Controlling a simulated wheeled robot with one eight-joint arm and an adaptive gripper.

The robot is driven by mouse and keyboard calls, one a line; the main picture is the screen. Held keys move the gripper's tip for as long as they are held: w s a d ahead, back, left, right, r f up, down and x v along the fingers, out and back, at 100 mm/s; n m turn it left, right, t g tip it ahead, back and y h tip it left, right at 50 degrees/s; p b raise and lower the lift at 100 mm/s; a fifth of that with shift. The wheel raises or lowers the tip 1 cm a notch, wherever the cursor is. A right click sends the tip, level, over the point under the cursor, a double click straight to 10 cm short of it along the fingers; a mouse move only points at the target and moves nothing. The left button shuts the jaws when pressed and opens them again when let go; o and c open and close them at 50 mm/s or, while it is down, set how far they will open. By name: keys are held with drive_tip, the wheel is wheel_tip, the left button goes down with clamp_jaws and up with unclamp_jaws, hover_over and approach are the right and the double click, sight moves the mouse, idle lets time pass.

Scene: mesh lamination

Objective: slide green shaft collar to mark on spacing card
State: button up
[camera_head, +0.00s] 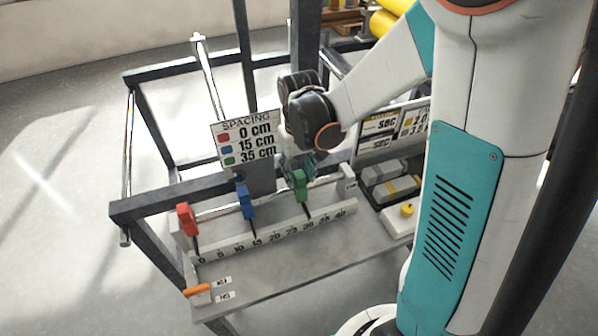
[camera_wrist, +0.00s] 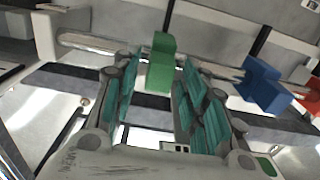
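The green shaft collar (camera_head: 300,184) sits on a horizontal rod, with its dark pointer near the 30 mark of the numbered scale (camera_head: 275,235). The spacing card (camera_head: 248,140) stands behind and reads red 0 cm, blue 15 cm, green 35 cm. My gripper (camera_head: 300,165) is just above and behind the green collar, partly hidden by my wrist. In the wrist view, my gripper (camera_wrist: 157,85) is open, with one teal-padded finger on each side of the green collar (camera_wrist: 160,65). Gaps show on both sides of it.
The blue collar (camera_head: 245,200) is near 15 and the red collar (camera_head: 186,218) near 0 on the same rod. An orange lever (camera_head: 198,290) is at the bench's front left. A rod end block (camera_head: 347,183) stands right of the green collar. Grey blocks (camera_head: 392,180) lie further right.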

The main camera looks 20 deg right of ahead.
drive_tip(key=shift+c, duration=0.2)
clamp_jaws()
drive_tip(key=shift+d, duration=2.5)
drive_tip(key=shift+o, duration=0.2)
unclamp_jaws()
drive_tip(key=shift+r, duration=0.1)
wheel_tip(320, 180, up, 12)
